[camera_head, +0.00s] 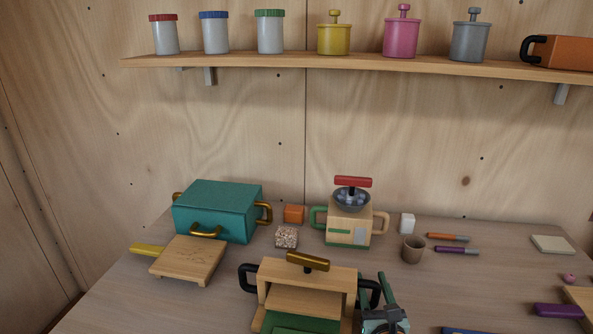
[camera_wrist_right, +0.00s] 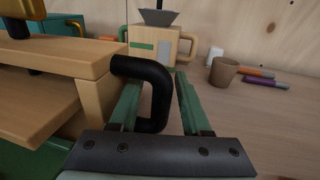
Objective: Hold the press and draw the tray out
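The wooden press (camera_head: 335,276) stands at the front middle of the table, with a brass-coloured bar handle (camera_head: 308,260) on top and black side handles. A green tray (camera_head: 292,327) shows low at its front, cut off by the head view's bottom edge. My right gripper (camera_head: 375,284) is at the press's right black handle (camera_wrist_right: 158,90). In the right wrist view its green fingers (camera_wrist_right: 157,88) stand apart, one on each side of that handle, with a gap visible on the right. My left gripper is not in view.
A wooden board (camera_head: 188,259) and a teal box (camera_head: 217,212) stand left. Behind the press are a wooden grinder (camera_head: 348,232), a speckled cube (camera_head: 286,237) and a brown cup (camera_head: 412,249). Markers (camera_head: 457,250) lie right.

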